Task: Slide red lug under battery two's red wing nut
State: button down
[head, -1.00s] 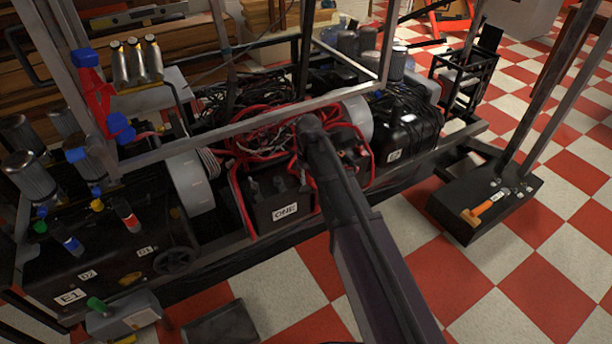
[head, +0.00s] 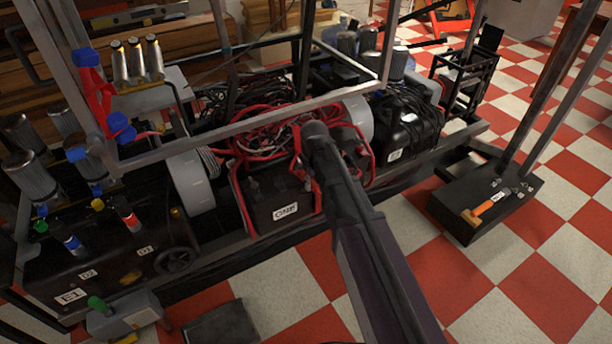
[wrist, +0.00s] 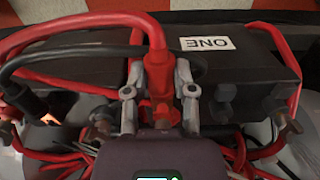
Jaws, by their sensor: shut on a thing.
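In the wrist view my gripper (wrist: 158,112) is shut on the red lug (wrist: 158,80), whose thick red cable (wrist: 95,20) bends up and to the left. Behind it is a black battery (wrist: 265,60) with an upside-down label reading ONE. The same battery (head: 265,195) stands in the middle of the head view. A dark block (head: 352,150), perhaps battery two, shows just right of my arm; I see no label on it. My arm hides my fingertips in the head view. I cannot make out the red wing nut or whether the lug touches it.
Tangled red and black cables (head: 250,130) lie behind the batteries. A metal frame bar (head: 225,120) crosses above them.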

jog(key=shift+s+d, duration=0.25)
jog(key=shift+s, duration=0.15)
jog(key=shift+r, duration=0.15)
jog(key=shift+s+d+r+p, duration=0.15)
jog(key=shift+s+r+p, duration=0.05)
jog(key=shift+r+p, duration=0.55)
jog(key=shift+s+d+r+p, duration=0.1)
jog(key=shift+s+r+p, duration=0.1)
jog(key=shift+r+p, duration=0.55)
jog(key=shift+f, duration=0.15)
jog(key=w+d+f+b, duration=0.2)
jog(key=w+d, duration=1.3)
jog(key=d, duration=0.4)
jog(key=shift+f+b, duration=0.4)
dwell(0.9)
